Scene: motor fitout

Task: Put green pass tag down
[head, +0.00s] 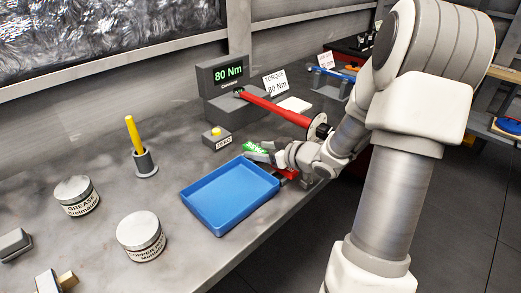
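The green pass tag (255,147) is a small green piece with pale lettering. It shows at the tip of my gripper (262,155), just behind the back right corner of the blue tray (212,215). My gripper points left from the arm on the right and appears shut on the tag. The fingers are small in view and partly hidden by the wrist. Whether the tag touches the bench below cannot be told.
A red torque wrench (275,106) reaches from the 80 Nm tester (222,75) to above my wrist. A zero button box (216,138), a yellow marker in a holder (145,163) and two jars (140,236) stand left. Bare bench (100,160) lies between them.

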